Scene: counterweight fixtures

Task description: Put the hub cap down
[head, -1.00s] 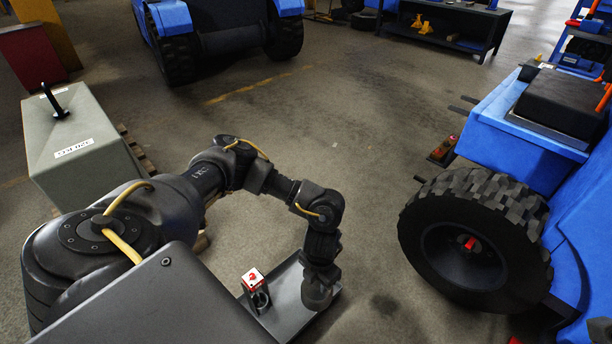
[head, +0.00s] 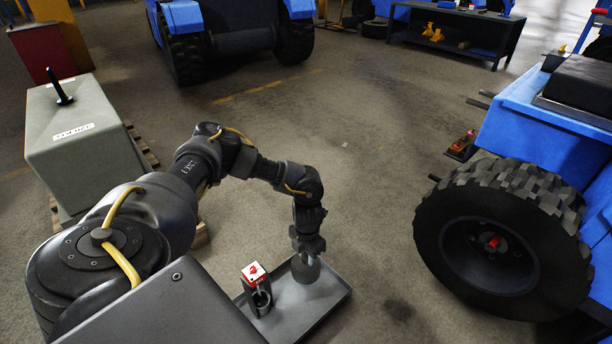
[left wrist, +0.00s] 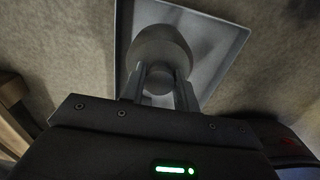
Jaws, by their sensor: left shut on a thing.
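The hub cap (head: 305,271) is a grey, rounded, cone-like piece. My left gripper (head: 307,250) comes down from above and is shut on it. In the left wrist view the hub cap (left wrist: 160,46) sits between the two fingers (left wrist: 160,88), its wide end away from me. It is over the right part of a shallow grey tray (head: 338,297), which also shows in the left wrist view (left wrist: 229,33). I cannot tell whether the hub cap touches the tray floor. My right gripper is not in view.
A small dark block with a red and white top (head: 255,285) stands on the tray, left of the hub cap. A large black wheel (head: 490,255) on a blue machine is at right. A grey-green counterweight (head: 85,135) stands at left. Open floor lies between.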

